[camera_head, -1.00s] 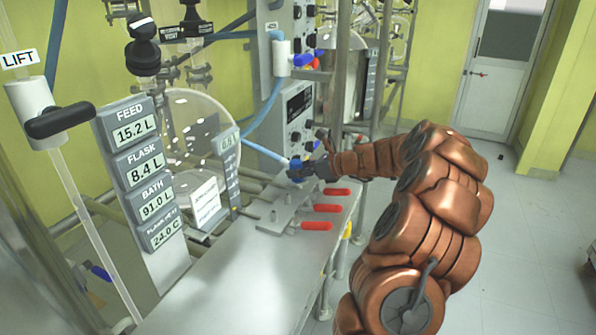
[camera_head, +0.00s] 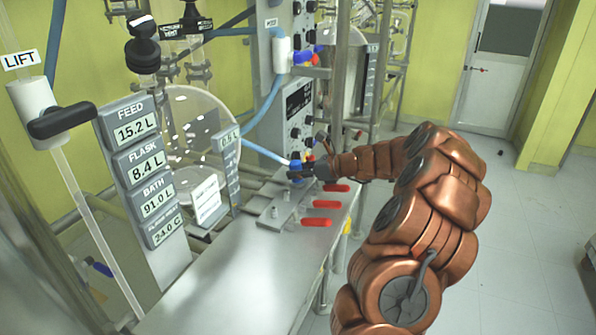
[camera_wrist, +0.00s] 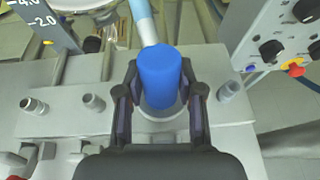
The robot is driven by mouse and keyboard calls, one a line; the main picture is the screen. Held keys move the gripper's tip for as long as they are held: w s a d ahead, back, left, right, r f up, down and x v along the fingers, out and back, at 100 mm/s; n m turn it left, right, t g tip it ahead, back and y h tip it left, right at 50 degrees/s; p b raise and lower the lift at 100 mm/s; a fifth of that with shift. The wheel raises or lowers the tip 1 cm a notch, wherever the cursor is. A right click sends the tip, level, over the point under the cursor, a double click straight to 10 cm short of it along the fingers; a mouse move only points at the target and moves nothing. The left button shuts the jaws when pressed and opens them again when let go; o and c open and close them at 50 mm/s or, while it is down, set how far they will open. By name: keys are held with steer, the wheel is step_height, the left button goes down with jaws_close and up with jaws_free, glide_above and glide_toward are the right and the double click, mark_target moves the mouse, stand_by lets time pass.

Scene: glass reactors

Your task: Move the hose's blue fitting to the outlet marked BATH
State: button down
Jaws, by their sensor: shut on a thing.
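The hose's blue fitting (camera_wrist: 160,76) stands between my gripper's (camera_wrist: 160,110) fingers in the wrist view, over a round metal base on the grey outlet block. My gripper is shut on it; in the head view the gripper (camera_head: 300,172) is at the block's far end. The light-blue hose (camera_wrist: 143,22) runs up and away from the fitting. It also shows in the head view (camera_head: 264,152). Bare metal outlets (camera_wrist: 35,106), (camera_wrist: 94,102) and (camera_wrist: 228,90) stand on both sides. I cannot read any BATH mark on the outlets. Whether the fitting is seated is hidden.
Red valve handles (camera_head: 316,222) stick out of the block's right side. A grey control panel (camera_head: 298,115) with knobs stands behind the gripper. A display post (camera_head: 147,180) and a glass flask (camera_head: 200,125) stand to the left. The near bench top (camera_head: 230,290) is clear.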

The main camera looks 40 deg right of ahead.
steer(key=shift+f, duration=0.15)
steer(key=c, duration=0.7)
jaws_free()
steer(key=shift+o, duration=0.2)
steer(key=v, duration=1.2)
